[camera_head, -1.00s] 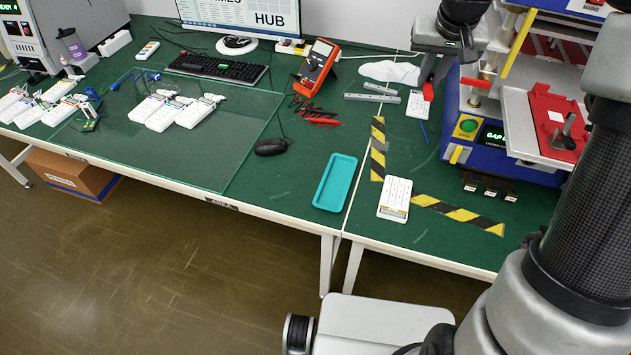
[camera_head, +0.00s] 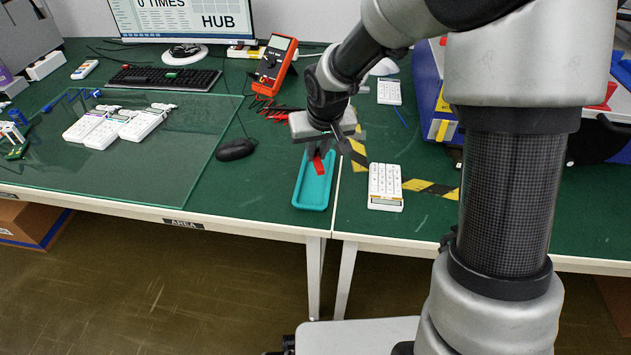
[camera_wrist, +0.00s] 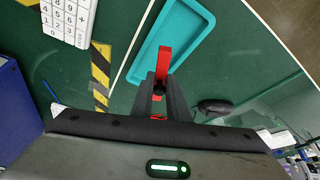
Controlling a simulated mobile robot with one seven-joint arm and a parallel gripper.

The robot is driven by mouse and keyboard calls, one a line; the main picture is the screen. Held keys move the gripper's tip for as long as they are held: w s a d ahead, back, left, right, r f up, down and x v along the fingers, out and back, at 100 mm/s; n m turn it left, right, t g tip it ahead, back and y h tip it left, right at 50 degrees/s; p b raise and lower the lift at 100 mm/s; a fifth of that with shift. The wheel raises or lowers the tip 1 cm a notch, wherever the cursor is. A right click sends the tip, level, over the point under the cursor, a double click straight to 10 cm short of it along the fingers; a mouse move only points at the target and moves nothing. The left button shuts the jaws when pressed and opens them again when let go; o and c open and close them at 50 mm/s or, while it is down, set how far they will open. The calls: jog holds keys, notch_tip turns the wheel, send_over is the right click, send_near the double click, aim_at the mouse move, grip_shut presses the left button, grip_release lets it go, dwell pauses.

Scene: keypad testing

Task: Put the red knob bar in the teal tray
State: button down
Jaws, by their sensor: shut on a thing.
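The red knob bar (camera_head: 319,165) is held upright between the fingers of my gripper (camera_head: 316,147), which is shut on it. The bar's red end sticks out past the fingertips, and it shows in the wrist view (camera_wrist: 164,62) too. The teal tray (camera_head: 313,196) lies on the green table near its front edge. The gripper and bar are over the far part of the tray; whether the bar touches the tray floor I cannot tell. In the wrist view the tray (camera_wrist: 190,36) lies past the fingertips (camera_wrist: 158,84), with the bar in front of it.
A white keypad (camera_head: 385,187) lies right of the tray, with yellow-black tape (camera_head: 432,188) near it. A black mouse (camera_head: 235,149) and a glass sheet (camera_head: 180,170) are to the left. An orange multimeter (camera_head: 276,66) with red leads stands behind.

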aim_at(315, 179)
jog(key=shift+f+b, duration=0.9)
jog(key=shift+f, duration=2.55)
jog(key=shift+f, duration=0.1)
jog(key=shift+f, duration=0.15)
jog(key=c, duration=2)
grip_release()
